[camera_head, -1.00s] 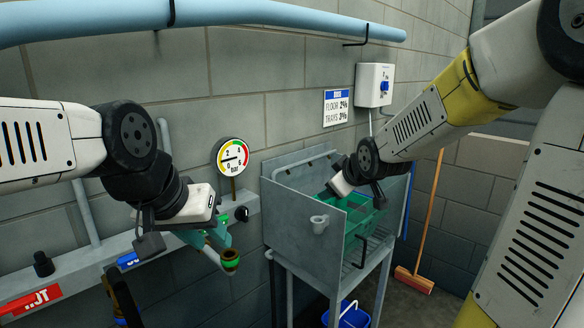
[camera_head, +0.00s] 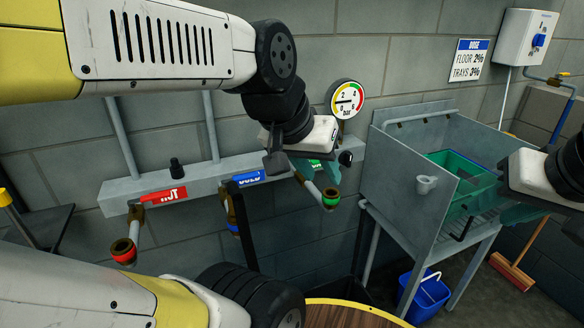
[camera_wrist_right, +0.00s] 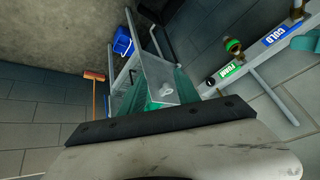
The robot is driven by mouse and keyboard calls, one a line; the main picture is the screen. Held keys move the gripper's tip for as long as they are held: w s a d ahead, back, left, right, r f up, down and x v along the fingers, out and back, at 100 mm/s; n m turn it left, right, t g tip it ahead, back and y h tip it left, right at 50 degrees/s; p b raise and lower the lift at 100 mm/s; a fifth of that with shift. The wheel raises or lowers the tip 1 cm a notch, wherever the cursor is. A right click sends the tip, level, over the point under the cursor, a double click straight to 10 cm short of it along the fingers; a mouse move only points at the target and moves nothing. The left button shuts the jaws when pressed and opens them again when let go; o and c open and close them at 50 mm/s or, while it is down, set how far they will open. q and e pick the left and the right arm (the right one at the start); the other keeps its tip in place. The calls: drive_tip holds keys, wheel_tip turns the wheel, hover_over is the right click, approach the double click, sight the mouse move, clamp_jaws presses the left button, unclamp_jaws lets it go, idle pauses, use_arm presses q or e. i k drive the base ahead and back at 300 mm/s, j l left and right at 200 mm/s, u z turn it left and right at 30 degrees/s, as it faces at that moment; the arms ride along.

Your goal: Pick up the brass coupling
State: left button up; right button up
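I cannot single out a separate brass coupling with certainty. Brass-coloured outlet fittings show on the wall pipes in the head view: one with a green ring (camera_head: 331,198) and one with a red ring (camera_head: 124,250). The green-ringed fitting also shows in the right wrist view (camera_wrist_right: 233,47). My left gripper (camera_head: 305,168) is in front of the wall rail, just above and left of the green-ringed fitting; its fingers are largely hidden. My right gripper (camera_head: 498,188) is beside the sink at the right; its teal fingers look apart, with nothing visible between them.
A metal sink (camera_head: 388,165) holds a green tray (camera_head: 452,180). A round wooden top (camera_head: 345,316) is at the bottom edge. A rail (camera_head: 205,182) and gauge (camera_head: 345,98) are on the wall.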

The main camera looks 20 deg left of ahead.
sight(232, 192)
drive_tip(key=u, duration=1.55)
drive_tip(key=z, duration=1.85)
drive_tip(key=u, duration=1.85)
drive_tip(key=k+l+u, duration=0.1)
drive_tip(key=l+u, duration=0.15)
drive_tip(key=k+l+u, duration=0.3)
drive_tip(key=l, duration=0.15)
drive_tip(key=i+l, duration=0.05)
drive_tip(key=i, duration=0.05)
